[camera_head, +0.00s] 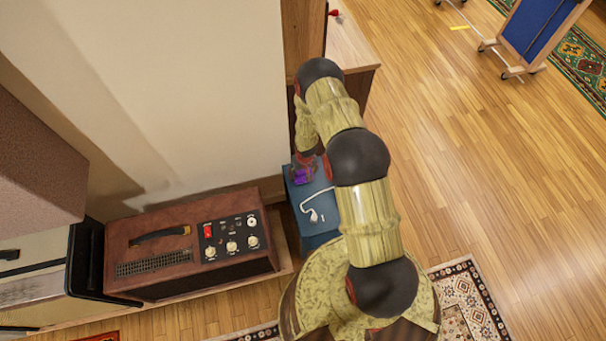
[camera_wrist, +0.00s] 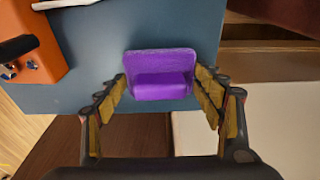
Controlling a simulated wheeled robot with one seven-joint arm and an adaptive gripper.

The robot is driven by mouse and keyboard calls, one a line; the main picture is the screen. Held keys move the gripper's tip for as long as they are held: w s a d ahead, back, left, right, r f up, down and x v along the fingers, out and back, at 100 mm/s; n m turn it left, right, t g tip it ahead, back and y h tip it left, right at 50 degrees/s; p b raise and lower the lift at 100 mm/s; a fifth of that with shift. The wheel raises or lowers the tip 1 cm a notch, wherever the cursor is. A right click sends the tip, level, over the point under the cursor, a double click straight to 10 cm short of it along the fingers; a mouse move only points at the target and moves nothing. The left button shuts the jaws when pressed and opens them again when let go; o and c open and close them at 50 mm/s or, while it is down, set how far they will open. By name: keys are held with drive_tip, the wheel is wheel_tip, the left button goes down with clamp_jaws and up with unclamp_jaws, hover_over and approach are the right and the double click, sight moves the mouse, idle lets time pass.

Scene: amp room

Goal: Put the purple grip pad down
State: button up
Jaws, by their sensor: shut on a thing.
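The purple grip pad (camera_wrist: 161,68) is between the two fingers of my gripper (camera_wrist: 165,92) in the wrist view, and the gripper is shut on it. The pad has a flat plate with a thicker block on its near side. In the head view the purple pad (camera_head: 303,176) shows as a small patch at the end of my arm, over the far part of a blue box top (camera_head: 323,215). The fingers are mostly hidden there. I cannot tell whether the pad touches the blue surface.
A white hooked object (camera_head: 312,211) lies on the blue top. An orange device (camera_wrist: 30,50) is at the wrist view's upper left. A brown amplifier (camera_head: 185,245) with knobs stands left of the blue box. A wooden cabinet (camera_head: 350,65) stands beyond. Wood floor (camera_head: 450,150) is open at right.

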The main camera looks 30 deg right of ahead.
drive_tip(key=shift+f, duration=0.15)
drive_tip(key=o, duration=1.2)
